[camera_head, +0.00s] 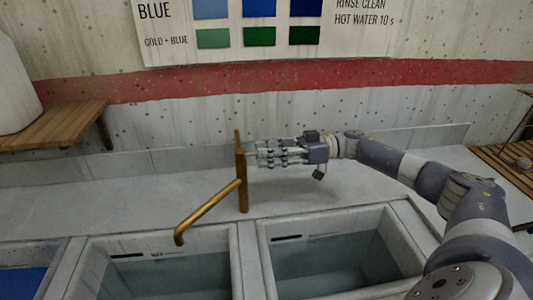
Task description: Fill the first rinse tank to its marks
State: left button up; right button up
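A brass tap (242,185) stands on the ledge behind the tanks. Its spout (205,208) slants down to the left, with its end over the middle tank (83,275). That tank holds greyish water (165,280), with a dark level mark (128,256) on its back wall above the water. The right tank (405,245) also holds water (335,262) and has a dark mark (287,239). Which is the first rinse tank is not labelled in view. My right gripper (252,153) points left, its fingertips at the tap's upper part; whether they grip it is unclear. My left gripper is out of view.
A tank with blue liquid (22,281) is at the lower left. A wooden shelf (60,125) bears a white container (12,90). A colour chart (240,25) hangs on the wall. A slatted wooden surface (505,175) is at right. The ledge (110,195) left of the tap is clear.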

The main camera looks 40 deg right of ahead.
jog(key=shift+r, duration=0.1)
jog(key=v, duration=1.2)
dwell(0.4)
